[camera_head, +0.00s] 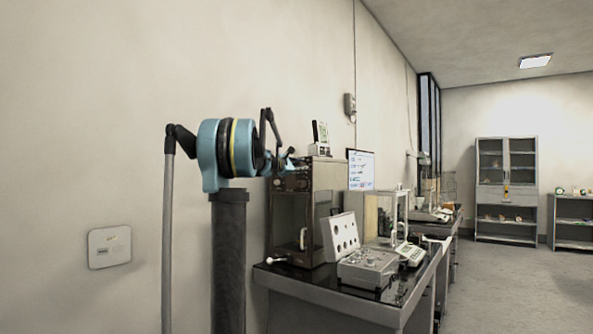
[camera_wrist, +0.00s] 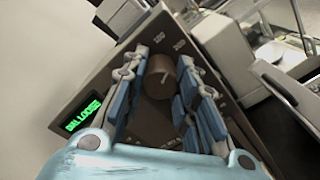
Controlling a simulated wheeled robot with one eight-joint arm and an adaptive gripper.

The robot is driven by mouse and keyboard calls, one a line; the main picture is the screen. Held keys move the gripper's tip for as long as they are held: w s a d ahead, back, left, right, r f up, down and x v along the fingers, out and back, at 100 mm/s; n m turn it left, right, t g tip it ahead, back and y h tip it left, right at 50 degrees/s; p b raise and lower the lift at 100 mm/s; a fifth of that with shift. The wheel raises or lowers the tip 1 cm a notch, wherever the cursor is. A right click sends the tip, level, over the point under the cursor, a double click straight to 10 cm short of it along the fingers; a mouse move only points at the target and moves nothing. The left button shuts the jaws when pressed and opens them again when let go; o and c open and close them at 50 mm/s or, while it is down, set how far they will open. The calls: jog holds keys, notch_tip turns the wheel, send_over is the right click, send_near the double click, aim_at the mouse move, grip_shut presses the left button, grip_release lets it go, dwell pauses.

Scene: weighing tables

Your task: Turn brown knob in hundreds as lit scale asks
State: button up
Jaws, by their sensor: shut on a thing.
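The brown knob (camera_wrist: 160,78) sits on the front panel of a brown balance, with a pale mark on its face. My gripper (camera_wrist: 162,92) has its blue-padded fingers on both sides of the knob and is shut on it. White numbers ring the knob; one looks like 200 (camera_wrist: 180,43), the others are hard to read. A lit green display (camera_wrist: 82,115) on the panel seems to read "BAL LOCKED". In the head view the brown balance (camera_head: 328,190) stands on the near table, with my gripper (camera_head: 287,163) at its upper front; the knob cannot be made out there.
A white board with round holes (camera_head: 341,236) and a grey box (camera_head: 368,269) stand by the balance on the black tabletop (camera_head: 300,277). A glass-sided balance (camera_head: 385,215) is behind them. A wall plate (camera_head: 109,247) is at left. The floor at right is clear.

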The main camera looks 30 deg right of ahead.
jog(key=shift+m, duration=1.1)
jog(key=o, duration=1.1)
jog(key=shift+d+f, duration=0.1)
jog(key=v, duration=1.2)
jog(key=shift+f, duration=0.1)
